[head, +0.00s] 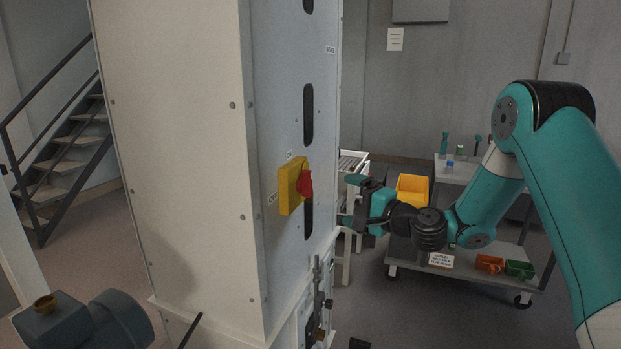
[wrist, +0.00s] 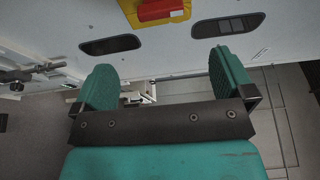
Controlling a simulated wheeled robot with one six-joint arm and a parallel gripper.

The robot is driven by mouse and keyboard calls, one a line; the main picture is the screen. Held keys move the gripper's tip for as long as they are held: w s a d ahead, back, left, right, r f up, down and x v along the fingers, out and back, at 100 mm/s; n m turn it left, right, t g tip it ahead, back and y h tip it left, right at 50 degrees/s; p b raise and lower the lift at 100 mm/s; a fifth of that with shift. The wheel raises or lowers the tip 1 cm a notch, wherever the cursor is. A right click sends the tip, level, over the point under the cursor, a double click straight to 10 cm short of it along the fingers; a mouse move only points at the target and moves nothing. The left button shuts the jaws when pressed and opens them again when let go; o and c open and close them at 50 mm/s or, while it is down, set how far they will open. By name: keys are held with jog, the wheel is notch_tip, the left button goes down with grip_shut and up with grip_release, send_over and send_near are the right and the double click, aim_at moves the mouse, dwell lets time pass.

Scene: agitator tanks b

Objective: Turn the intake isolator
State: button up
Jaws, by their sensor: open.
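The isolator is a yellow box with a red handle (head: 305,184) on its front, mounted on the side face of a tall pale cabinet in the head view. Its yellow plate (head: 289,191) has small labels near it. The red handle also shows at the top of the wrist view (wrist: 160,9), on the yellow plate (wrist: 128,12). My gripper (head: 350,199) is open and empty, to the right of the handle and slightly lower in the head view, apart from it. In the wrist view the gripper's two teal fingers (wrist: 162,86) are spread, with the handle beyond them.
The cabinet (head: 190,150) has dark slots (head: 308,115) above and below the isolator. Valves and pipework (head: 318,300) stick out lower down. Stairs (head: 75,160) are at the far left.

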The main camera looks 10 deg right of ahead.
aim_at(311, 186)
jog(key=p+x, duration=0.4)
jog(key=x, duration=0.9)
jog(key=shift+w+a+r, duration=0.1)
jog(key=shift+w+a, duration=0.05)
jog(key=shift+a, duration=0.1)
jog(key=c, duration=0.8)
